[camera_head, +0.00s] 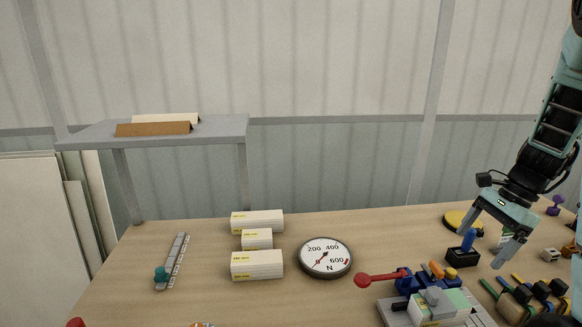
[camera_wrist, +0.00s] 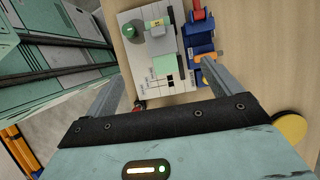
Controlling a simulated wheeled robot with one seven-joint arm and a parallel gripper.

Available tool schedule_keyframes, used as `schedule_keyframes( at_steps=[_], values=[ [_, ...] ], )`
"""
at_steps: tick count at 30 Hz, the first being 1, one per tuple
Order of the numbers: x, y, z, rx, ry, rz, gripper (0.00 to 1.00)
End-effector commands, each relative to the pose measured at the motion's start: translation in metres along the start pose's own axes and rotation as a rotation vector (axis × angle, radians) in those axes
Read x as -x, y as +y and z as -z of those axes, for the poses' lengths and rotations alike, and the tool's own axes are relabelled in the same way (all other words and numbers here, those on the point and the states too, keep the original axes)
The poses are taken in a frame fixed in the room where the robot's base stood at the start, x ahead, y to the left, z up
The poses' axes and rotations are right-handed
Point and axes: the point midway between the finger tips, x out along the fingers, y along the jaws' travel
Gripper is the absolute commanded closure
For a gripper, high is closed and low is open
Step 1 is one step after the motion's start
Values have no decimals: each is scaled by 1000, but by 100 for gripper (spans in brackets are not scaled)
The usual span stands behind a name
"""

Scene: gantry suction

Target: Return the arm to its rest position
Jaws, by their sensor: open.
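My gripper (camera_head: 490,238) hangs from my arm at the right of the head view, above the right part of the wooden table (camera_head: 200,304). Its two fingers are apart with nothing between them. One finger is near a small black box with a blue lever (camera_head: 466,247). In the wrist view, my gripper (camera_wrist: 160,88) spreads its fingers on either side of a light panel (camera_wrist: 128,22) that lies beyond them, with a green knob and blue and orange parts. My arm is stretched out over the table; its upper part is cut off by the picture edge.
A round dial (camera_head: 325,258) and several white boxes (camera_head: 257,265) lie mid-table. A red-knobbed lever (camera_head: 380,279) sticks out left of the blue mechanism. Coloured-handled tools (camera_head: 525,292) crowd the right front. A grey shelf (camera_head: 200,140) stands back left.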

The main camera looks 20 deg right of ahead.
Motion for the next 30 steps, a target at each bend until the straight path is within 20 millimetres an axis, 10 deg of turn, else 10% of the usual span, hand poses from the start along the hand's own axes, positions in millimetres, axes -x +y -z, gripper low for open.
schedule_keyframes(
  at_steps=[5,11,21,30],
  values=[
    [-8,-8,-30,121,5,-27,10],
    [-41,-8,-151,651,33,-139,10],
    [-94,109,-331,1805,92,-348,10],
    [-106,194,-369,2411,128,-426,10]
  ],
)
